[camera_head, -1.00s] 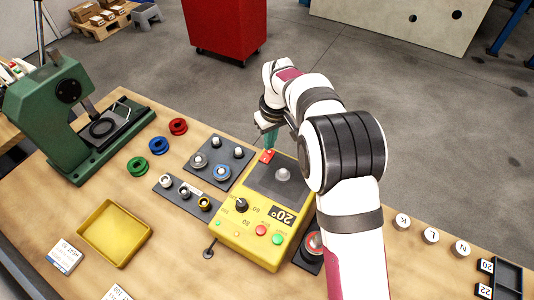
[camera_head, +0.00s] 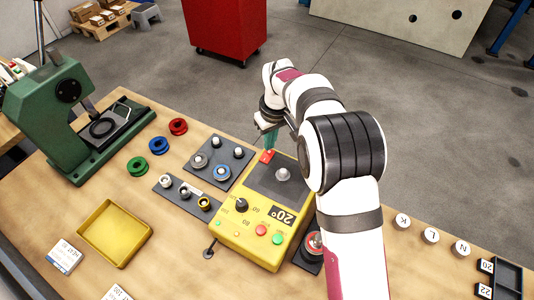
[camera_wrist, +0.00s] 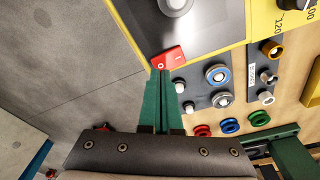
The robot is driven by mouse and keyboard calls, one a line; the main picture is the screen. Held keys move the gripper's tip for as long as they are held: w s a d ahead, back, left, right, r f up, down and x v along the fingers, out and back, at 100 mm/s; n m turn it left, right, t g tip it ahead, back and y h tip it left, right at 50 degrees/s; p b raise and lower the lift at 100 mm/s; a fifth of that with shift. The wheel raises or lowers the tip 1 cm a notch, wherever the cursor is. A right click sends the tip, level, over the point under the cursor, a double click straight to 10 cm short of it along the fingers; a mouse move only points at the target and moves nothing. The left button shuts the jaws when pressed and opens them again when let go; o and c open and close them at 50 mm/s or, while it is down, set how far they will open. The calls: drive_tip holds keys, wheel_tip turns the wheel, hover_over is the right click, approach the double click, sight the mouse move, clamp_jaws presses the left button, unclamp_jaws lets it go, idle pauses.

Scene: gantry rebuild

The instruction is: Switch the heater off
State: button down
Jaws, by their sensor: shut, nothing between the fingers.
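The yellow heater (camera_head: 230,232) stands on the bench, with a dark plate, a knob, a display reading 20° and red and green buttons on top. Its red rocker switch (camera_head: 267,156) is at the far left corner; in the wrist view the switch (camera_wrist: 168,60) shows a white circle at one end and a line at the other. My gripper (camera_head: 270,138) is shut and empty, pointing down at the switch. In the wrist view its green fingertips (camera_wrist: 160,72) are at the circle end; I cannot tell whether they touch it.
Grey boards with pegs and rings (camera_head: 220,162) lie left of the heater. Red, blue and green rings (camera_head: 158,146), a green press (camera_head: 50,118) and a yellow tray (camera_head: 84,240) are farther left. Lettered round pieces (camera_head: 431,236) lie at the right.

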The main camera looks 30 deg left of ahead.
sight(270, 152)
drive_tip(key=shift+f, duration=0.8)
drive_tip(key=shift+r, duration=3.55)
drive_tip(key=s+d+r+m, duration=0.1)
drive_tip(key=d+r+m, duration=0.15)
drive_tip(key=d, duration=0.35)
drive_tip(key=s+d+r+m, duration=0.2)
drive_tip(key=d+r, duration=0.2)
drive_tip(key=d, duration=0.2)
drive_tip(key=s+d+r+m, duration=0.3)
drive_tip(key=s+d+m, duration=0.4)
drive_tip(key=s+d, duration=0.5)
drive_tip(key=s+d+f+m, duration=0.2)
drive_tip(key=s+d+m, duration=0.1)
drive_tip(key=s, duration=0.3)
drive_tip(key=s+d+f+m+g, duration=0.1)
drive_tip(key=s+d+f+m, duration=0.1)
drive_tip(key=s, duration=0.5)
drive_tip(key=shift+d+f+m, duration=0.2)
drive_tip(key=shift+d+m, duration=0.35)
drive_tip(key=shift+d, duration=0.45)
drive_tip(key=shift+w, duration=0.1)
